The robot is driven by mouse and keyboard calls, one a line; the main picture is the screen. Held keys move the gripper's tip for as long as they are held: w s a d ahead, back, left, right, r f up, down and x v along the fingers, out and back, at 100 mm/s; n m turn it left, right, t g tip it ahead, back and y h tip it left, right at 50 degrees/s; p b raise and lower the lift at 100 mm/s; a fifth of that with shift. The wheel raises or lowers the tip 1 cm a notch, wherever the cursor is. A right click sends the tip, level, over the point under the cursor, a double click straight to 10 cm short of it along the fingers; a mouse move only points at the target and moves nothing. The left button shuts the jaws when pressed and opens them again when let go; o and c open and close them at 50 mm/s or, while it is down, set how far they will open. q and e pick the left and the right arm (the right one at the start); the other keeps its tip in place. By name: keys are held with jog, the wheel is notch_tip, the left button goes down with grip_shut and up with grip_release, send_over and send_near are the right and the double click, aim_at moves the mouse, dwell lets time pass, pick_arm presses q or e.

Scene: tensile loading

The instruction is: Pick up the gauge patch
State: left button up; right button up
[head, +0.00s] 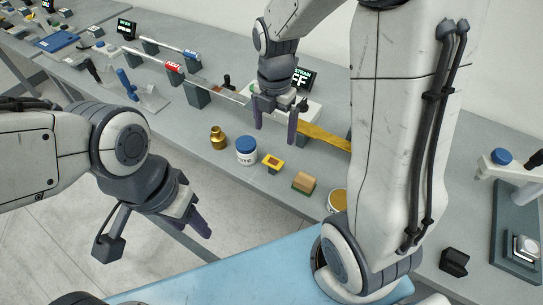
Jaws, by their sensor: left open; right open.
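A small yellow square piece with a dark red centre (271,163), which looks like the gauge patch, lies flat near the front edge of the grey bench. My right gripper (275,132) points down behind it, over the bench, with its fingers apart. No object shows between those fingers. My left gripper (196,225) hangs off the bench's front edge at the left, open and empty, away from the patch.
A white jar with a blue lid (246,152) and a brass bottle (217,138) stand left of the patch. A tan and green block (304,183) and a tin (338,200) are at its right. A golden strip (325,137) lies behind. A display box (302,78) stands further back.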

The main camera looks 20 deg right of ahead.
send_over(274, 160)
notch_tip(274, 160, down, 5)
jog(key=shift+d+r, duration=0.15)
jog(key=shift+r, duration=0.05)
jog(key=shift+f+p, duration=0.4)
jog(key=shift+f, duration=2.55)
jog(key=shift+f, duration=0.25)
jog(key=shift+c, duration=0.3)
jog(key=c, duration=1.3)
